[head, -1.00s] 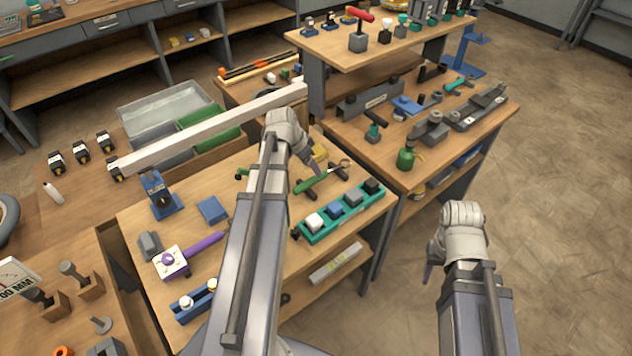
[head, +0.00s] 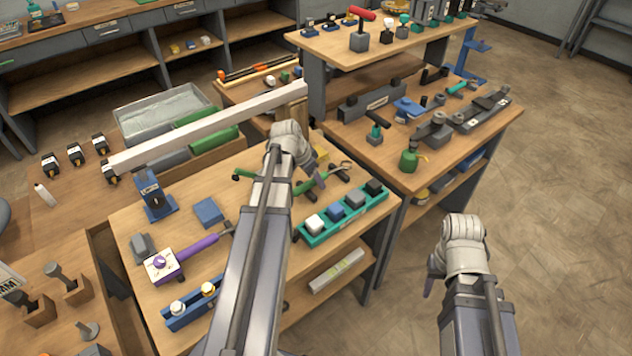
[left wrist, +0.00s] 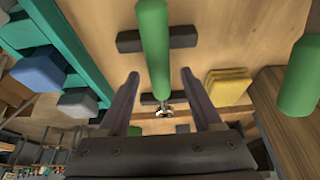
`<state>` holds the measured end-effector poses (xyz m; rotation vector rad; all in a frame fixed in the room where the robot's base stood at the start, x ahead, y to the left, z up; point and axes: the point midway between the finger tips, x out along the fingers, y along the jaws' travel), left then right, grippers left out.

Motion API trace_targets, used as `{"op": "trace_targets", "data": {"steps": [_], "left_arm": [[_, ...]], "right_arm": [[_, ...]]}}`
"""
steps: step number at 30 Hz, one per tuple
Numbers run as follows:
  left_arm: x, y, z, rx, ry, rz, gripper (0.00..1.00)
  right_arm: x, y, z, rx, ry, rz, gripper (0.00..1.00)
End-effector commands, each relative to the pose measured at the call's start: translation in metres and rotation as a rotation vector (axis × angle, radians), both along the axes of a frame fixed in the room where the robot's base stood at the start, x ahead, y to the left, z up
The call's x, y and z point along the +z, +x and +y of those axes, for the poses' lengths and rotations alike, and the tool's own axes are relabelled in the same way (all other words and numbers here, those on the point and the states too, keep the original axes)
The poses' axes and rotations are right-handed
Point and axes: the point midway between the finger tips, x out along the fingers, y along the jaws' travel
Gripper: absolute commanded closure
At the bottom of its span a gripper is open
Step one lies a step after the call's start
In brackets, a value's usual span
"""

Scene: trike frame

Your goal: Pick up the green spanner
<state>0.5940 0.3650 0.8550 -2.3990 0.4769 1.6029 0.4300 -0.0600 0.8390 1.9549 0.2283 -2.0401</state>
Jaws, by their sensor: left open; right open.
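The green spanner (head: 330,176) lies on the near workbench, just right of my left wrist, with its silver end towards the right. My left gripper (head: 318,182) is over it, and my arm hides part of the area. In the left wrist view a green handle (left wrist: 153,45) runs over dark blocks, with a small metal end between my fingers' lines. My left gripper (left wrist: 161,98) is open there, its fingers on either side, apart from the handle. My right gripper (head: 430,286) hangs over bare floor at the right, away from the bench, with nothing seen in it.
A teal rack (head: 342,216) of coloured blocks stands right beside the spanner. A yellow block (left wrist: 229,86) and a second green cylinder (left wrist: 300,76) are nearby. A long white beam (head: 210,130) stretches behind my left arm. A purple-handled tool (head: 197,246) lies at left.

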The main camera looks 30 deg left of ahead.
Motion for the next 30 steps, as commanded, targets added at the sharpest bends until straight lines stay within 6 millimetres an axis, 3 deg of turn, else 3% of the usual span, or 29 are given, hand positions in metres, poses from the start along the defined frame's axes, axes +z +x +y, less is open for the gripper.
{"op": "trace_targets", "data": {"steps": [18,30], "left_arm": [[-0.0047,-0.0001,0.0000,0.000,0.000,0.000,0.34],[-0.0047,-0.0001,0.0000,0.000,0.000,0.000,0.78]], "right_arm": [[-0.0047,0.0000,0.0001,0.000,0.000,0.000,0.50],[-0.0047,0.0000,0.0000,0.000,0.000,0.000,0.50]]}}
